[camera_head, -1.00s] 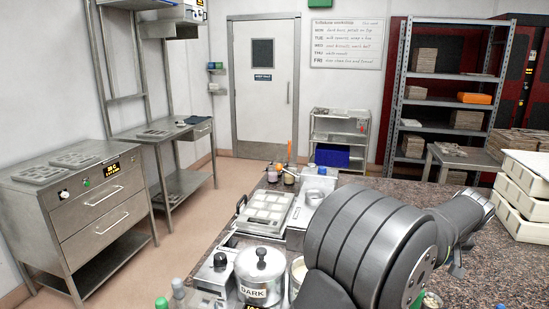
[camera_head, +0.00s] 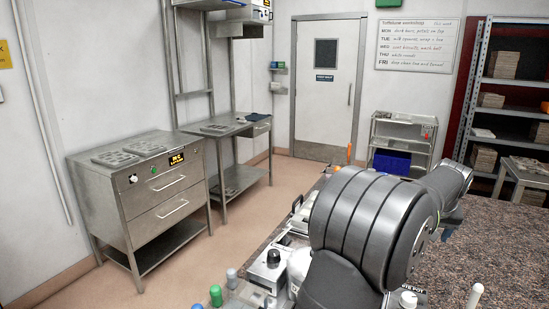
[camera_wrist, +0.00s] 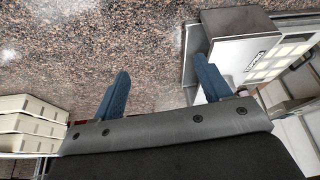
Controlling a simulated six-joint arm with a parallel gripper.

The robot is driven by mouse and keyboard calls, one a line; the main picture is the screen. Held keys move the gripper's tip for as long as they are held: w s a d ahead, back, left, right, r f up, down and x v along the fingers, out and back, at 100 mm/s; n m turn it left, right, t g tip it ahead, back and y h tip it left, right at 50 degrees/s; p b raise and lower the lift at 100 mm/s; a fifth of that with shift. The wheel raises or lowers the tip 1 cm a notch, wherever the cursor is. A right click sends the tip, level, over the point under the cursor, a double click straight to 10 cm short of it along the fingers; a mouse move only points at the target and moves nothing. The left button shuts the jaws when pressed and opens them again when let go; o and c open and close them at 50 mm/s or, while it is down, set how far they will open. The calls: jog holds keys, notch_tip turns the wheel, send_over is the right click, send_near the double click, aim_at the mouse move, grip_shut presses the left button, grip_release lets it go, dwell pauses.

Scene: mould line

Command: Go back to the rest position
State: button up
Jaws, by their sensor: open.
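My gripper (camera_wrist: 160,92) shows in the wrist view with its two blue fingers spread wide apart. It is open, and nothing is between the fingers but the speckled granite worktop (camera_wrist: 100,45) behind them. In the head view my dark grey arm fills the lower right centre and hides part of the bench.
A labelled metal box (camera_wrist: 228,55) lies close beyond the right finger in the wrist view. Stacked cream trays (camera_wrist: 28,125) stand at left. In the head view, a steel drawer cabinet (camera_head: 150,190) and a shelf trolley (camera_head: 400,145) stand away from the bench.

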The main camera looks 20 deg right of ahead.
jog(key=w+a+r, duration=0.3)
jog(key=w+a, duration=1)
jog(key=w, duration=0.3)
jog(key=w+a+f, duration=0.3)
jog(key=a, duration=0.4)
jog(key=w+a+f+n, duration=0.1)
jog(key=w+a+f, duration=0.2)
jog(key=a, duration=0.5)
jog(key=shift+w+a+f+n+y, duration=0.3)
jog(key=shift+w+f, duration=0.1)
jog(key=shift+f, duration=0.15)
jog(key=shift+o, duration=0.2)
